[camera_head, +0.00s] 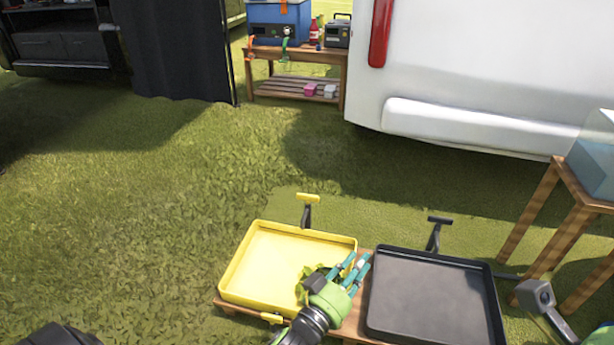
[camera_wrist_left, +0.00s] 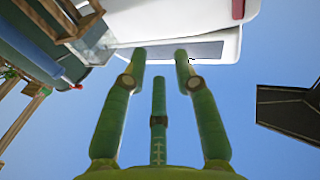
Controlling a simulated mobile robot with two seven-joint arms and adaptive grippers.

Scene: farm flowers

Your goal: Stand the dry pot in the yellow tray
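The yellow tray (camera_head: 262,262) rests on a low wooden stand, and its visible floor is bare. My left gripper (camera_head: 354,268) is above the tray's right side, with its teal fingers pointing toward the gap beside the black tray. In the left wrist view its green fingers (camera_wrist_left: 160,75) are spread, with only sky and background between them. The gripper hides the tray's near right corner. I cannot make out a pot in either view.
A black tray (camera_head: 430,300) stands on the same wooden stand (camera_head: 352,325), right of the yellow one. A wooden table (camera_head: 570,215) is at the right. A white vehicle (camera_head: 490,70) and a loaded wooden bench (camera_head: 295,52) are behind. Grass to the left is clear.

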